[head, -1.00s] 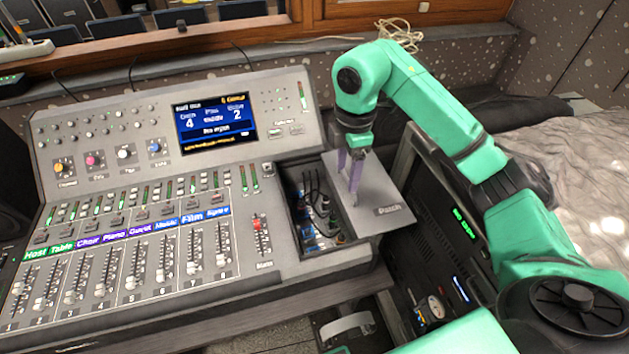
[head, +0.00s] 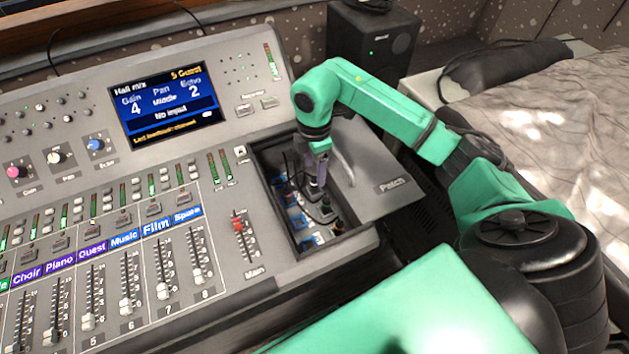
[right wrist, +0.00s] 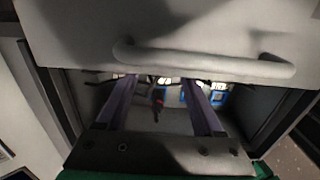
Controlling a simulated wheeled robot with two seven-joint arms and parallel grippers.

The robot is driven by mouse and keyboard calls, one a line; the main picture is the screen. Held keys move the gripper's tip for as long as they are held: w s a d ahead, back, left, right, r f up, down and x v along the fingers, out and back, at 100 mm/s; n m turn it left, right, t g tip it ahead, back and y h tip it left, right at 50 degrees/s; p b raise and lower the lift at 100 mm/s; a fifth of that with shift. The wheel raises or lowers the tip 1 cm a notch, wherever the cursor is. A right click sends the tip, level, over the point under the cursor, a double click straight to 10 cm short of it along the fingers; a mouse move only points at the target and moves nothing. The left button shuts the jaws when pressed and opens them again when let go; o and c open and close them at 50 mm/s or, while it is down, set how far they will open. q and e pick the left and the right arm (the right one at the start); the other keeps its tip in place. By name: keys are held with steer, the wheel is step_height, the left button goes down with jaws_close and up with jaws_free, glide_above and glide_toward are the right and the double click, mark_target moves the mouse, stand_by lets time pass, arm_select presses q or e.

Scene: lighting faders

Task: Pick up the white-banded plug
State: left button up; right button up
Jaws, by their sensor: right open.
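My right gripper (head: 316,186) is open and points down into the patch compartment (head: 262,160) of the mixing desk. In the right wrist view its two purple fingers (right wrist: 160,118) stand apart. A dark plug with a reddish part (right wrist: 158,98) shows between them, and I cannot tell how deep it lies. Dark plugs and cables (head: 327,212) stand in the compartment near the fingers, partly hidden by them. I cannot make out for certain which plug has the white band. My left gripper is not in view.
The grey Patch lid (head: 372,170) lies open right of the compartment; its handle (right wrist: 205,62) crosses the right wrist view close to the fingers. The compartment walls stand close around the gripper. Left are faders and the screen (head: 165,100); a black speaker (head: 378,45) stands behind.

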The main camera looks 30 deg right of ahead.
steer(key=f, duration=0.1)
steer(key=f+p, duration=0.1)
steer(key=f, duration=0.3)
steer(key=shift+s+a+f+p, duration=0.15)
steer(key=shift+a+f+p, duration=0.1)
steer(key=shift+p, duration=0.1)
steer(key=shift+f, duration=0.15)
jaws_close()
steer(key=shift+r, duration=0.3)
step_height(320, 180, up, 14)
steer(key=b, duration=0.2)
step_height(320, 180, up, 9)
steer(key=p, duration=0.5)
glide_above(313, 178)
steer(key=shift+s+f, duration=0.15)
steer(key=shift+f, duration=0.1)
